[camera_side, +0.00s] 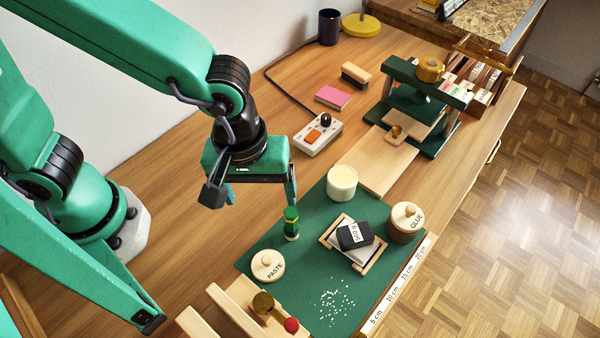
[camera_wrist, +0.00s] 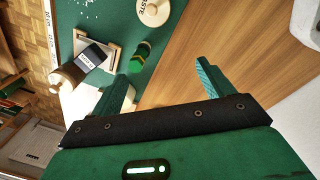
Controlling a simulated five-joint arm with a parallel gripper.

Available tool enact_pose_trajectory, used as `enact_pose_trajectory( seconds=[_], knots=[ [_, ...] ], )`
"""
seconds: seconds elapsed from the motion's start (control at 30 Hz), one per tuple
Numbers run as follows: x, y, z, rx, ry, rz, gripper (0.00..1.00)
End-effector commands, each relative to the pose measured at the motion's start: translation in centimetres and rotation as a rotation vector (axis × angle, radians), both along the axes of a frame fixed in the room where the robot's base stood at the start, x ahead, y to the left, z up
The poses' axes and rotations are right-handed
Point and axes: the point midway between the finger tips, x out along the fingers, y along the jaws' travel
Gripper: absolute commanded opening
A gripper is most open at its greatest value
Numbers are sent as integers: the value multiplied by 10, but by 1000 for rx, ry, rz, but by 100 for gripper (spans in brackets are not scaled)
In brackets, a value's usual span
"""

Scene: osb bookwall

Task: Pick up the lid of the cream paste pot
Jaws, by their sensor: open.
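The cream lid marked PASTE (camera_side: 267,265), with a round knob on top, lies on the green mat (camera_side: 262,240) at its left corner. It also shows in the wrist view (camera_wrist: 153,12), cut off by the top edge. The cream pot (camera_side: 342,183) stands apart from it, farther back on the mat, with no knobbed lid on it. My gripper (camera_side: 260,202) is open and empty above the table beside the mat, behind the lid. In the wrist view my two fingers (camera_wrist: 163,74) are spread wide, with the lid beyond them.
A small green and yellow stick (camera_side: 291,222) stands near my right finger. A wooden rack (camera_side: 250,310) stands in front. White specks lie on the mat.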

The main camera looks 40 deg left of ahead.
Motion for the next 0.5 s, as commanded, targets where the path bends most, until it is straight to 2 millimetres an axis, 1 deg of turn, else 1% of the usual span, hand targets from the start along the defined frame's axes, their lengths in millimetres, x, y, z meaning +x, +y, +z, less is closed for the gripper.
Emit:
enact_pose_trajectory(
  seconds=[0.03, 0.2, 0.33, 0.5],
  knots=[
    [-9, -11, -9, 13, 16, 16, 80],
    [-30, -32, -29, 44, 49, 93, 80],
    [-40, -41, -38, 57, 59, 131, 80],
    [-44, -44, -41, 62, 62, 147, 80]
  ],
)
